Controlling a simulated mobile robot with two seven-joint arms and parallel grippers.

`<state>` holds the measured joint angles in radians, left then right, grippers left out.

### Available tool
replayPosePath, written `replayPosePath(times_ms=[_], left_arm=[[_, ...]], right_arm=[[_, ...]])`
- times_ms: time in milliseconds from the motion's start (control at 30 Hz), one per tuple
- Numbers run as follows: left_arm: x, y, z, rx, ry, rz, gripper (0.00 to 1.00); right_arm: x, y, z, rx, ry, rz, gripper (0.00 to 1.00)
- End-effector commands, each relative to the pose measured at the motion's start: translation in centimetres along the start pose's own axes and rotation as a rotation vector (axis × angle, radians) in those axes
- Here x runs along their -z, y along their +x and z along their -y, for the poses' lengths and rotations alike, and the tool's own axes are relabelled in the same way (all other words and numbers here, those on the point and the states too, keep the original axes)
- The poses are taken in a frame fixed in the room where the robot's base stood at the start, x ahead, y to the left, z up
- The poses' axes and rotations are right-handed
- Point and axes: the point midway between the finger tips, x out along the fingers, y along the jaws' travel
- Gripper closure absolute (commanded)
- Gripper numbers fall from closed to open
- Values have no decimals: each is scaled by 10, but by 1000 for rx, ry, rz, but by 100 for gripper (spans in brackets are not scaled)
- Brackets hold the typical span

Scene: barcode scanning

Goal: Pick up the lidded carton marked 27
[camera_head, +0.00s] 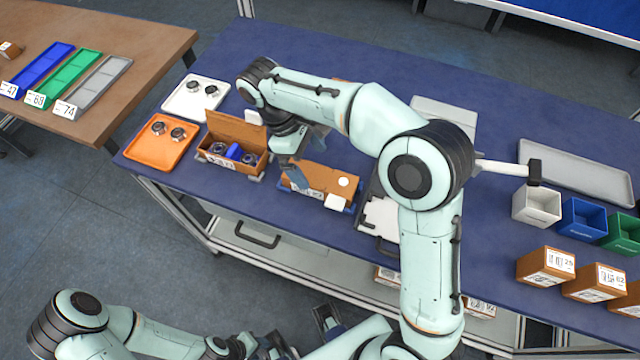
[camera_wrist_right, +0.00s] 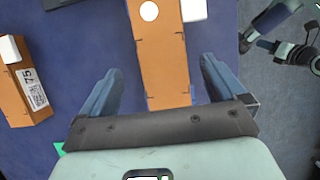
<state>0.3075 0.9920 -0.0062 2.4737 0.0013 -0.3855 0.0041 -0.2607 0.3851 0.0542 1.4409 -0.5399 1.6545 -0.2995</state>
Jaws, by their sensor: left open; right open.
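A closed brown carton (camera_head: 322,178) with a white round spot and a white square piece on top stands on the blue table; its front label is partly hidden and I cannot read its number. My right gripper (camera_head: 308,160) is open above it. In the right wrist view the carton (camera_wrist_right: 163,60) lies between the spread fingers of my right gripper (camera_wrist_right: 162,70), with gaps on both sides. My left gripper (camera_head: 305,338) is open and empty in front of the table, low in the head view.
An open carton (camera_head: 236,130) with dark round parts and a blue piece stands to the left. A carton marked 75 (camera_wrist_right: 28,95) lies beside in the wrist view. An orange tray (camera_head: 160,148), small bins (camera_head: 580,218) and several label-bearing cartons (camera_head: 546,264) stand around.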

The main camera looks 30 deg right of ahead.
Motion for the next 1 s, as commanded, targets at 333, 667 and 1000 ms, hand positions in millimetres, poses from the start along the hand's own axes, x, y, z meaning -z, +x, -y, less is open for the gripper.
replayPosePath(times_ms=[333, 667, 1000], left_arm=[[-1, 10, 4, 1, -1, 3, 57], [-1, 13, 5, 1, -1, 4, 57], [-1, 13, 5, 1, -1, 4, 57]], right_arm=[[-7, 38, 4, 2, 1, 3, 3], [-7, 57, 4, 0, 2, -1, 3], [-7, 56, 4, 0, 1, -1, 59]])
